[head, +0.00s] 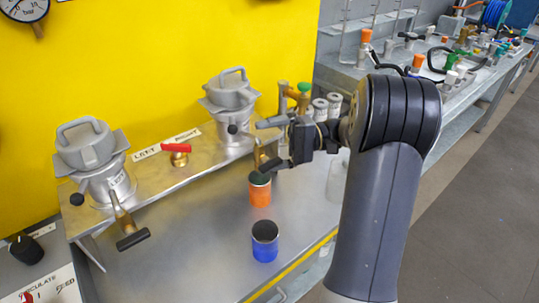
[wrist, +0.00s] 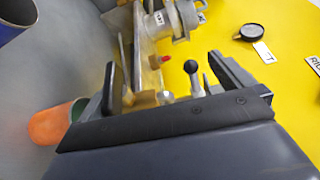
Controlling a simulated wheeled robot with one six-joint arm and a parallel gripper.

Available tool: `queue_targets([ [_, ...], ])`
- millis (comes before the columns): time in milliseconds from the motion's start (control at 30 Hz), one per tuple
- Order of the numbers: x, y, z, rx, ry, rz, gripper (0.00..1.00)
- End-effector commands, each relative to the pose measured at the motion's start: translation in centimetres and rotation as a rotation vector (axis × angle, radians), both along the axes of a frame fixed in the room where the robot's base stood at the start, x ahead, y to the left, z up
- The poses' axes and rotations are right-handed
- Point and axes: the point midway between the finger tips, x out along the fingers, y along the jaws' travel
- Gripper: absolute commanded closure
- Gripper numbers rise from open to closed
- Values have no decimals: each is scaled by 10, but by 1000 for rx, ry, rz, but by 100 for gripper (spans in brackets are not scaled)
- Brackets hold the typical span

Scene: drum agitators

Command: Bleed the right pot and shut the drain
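The right pot (head: 230,105) is a grey lidded vessel on the metal shelf. Its brass drain (head: 262,155) points down toward the front. My gripper (head: 269,144) is beside this drain, with its jaws spread apart; its body partly hides the fittings there. In the wrist view my open gripper (wrist: 168,80) has brass fittings (wrist: 142,99) and a black-knobbed lever (wrist: 194,78) visible between or beyond its jaws. I cannot tell whether either jaw touches them. The orange can (head: 260,193) stands below the right drain and also shows in the wrist view (wrist: 52,126).
The left pot (head: 92,160) has a drain with a black handle (head: 133,240). A red-handled valve (head: 178,150) sits between the pots. A blue can (head: 265,248) stands in front of the orange can. A green-knobbed valve (head: 303,90) is behind my gripper.

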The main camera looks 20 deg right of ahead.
Motion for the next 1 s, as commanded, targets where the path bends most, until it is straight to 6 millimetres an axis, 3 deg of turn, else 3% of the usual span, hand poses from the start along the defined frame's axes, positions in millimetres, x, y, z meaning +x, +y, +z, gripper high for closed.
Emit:
queue_targets([
  [33, 2, -1, 36, 28, -59, 2, 18],
  [300, 2, -2, 58, 30, -54, 0, 18],
  [500, 2, -3, 59, 31, -53, -2, 18],
  [533, -1, -2, 14, -106, 38, 8, 18],
  [1000, -1, -30, 16, -106, 38, 5, 18],
])
